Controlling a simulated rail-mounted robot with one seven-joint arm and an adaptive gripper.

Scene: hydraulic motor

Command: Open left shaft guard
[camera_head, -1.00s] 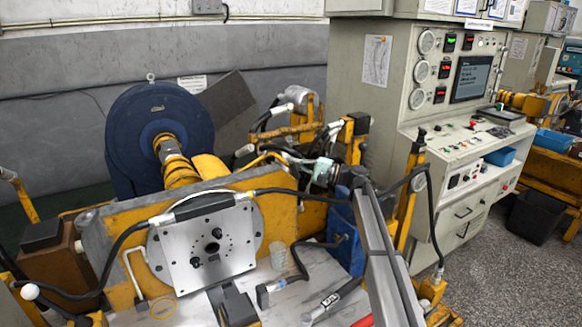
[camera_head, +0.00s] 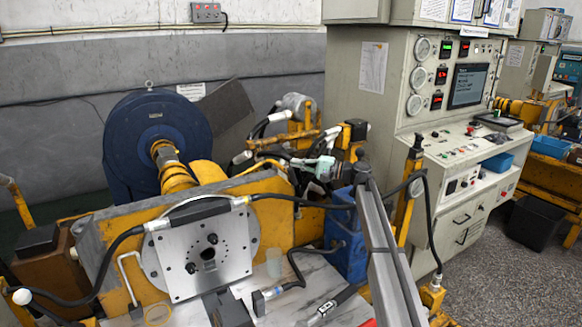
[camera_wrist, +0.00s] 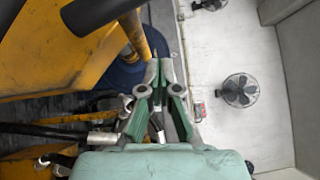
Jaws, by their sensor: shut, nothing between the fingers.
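A blue drum-shaped machine (camera_head: 150,125) stands at the left in the head view, with a yellow banded shaft section (camera_head: 172,172) in front of it. A yellow curved cover (camera_head: 208,172) lies just right of the shaft section; it may be a shaft guard, but I cannot tell for certain. My gripper (camera_head: 312,170) is right of this cover, among hoses, small and partly hidden. In the wrist view my gripper (camera_wrist: 159,65) is shut with nothing held. A large yellow part (camera_wrist: 60,50) fills the upper left there, with part of the blue machine (camera_wrist: 122,72) beyond the fingers.
A yellow bench panel with a silver square plate (camera_head: 205,255) and black hoses stands in front. A grey control cabinet (camera_head: 370,110) stands at the right. A grey metal beam (camera_head: 388,255) crosses the front right. The wrist view shows a fan (camera_wrist: 238,90) by a pale wall.

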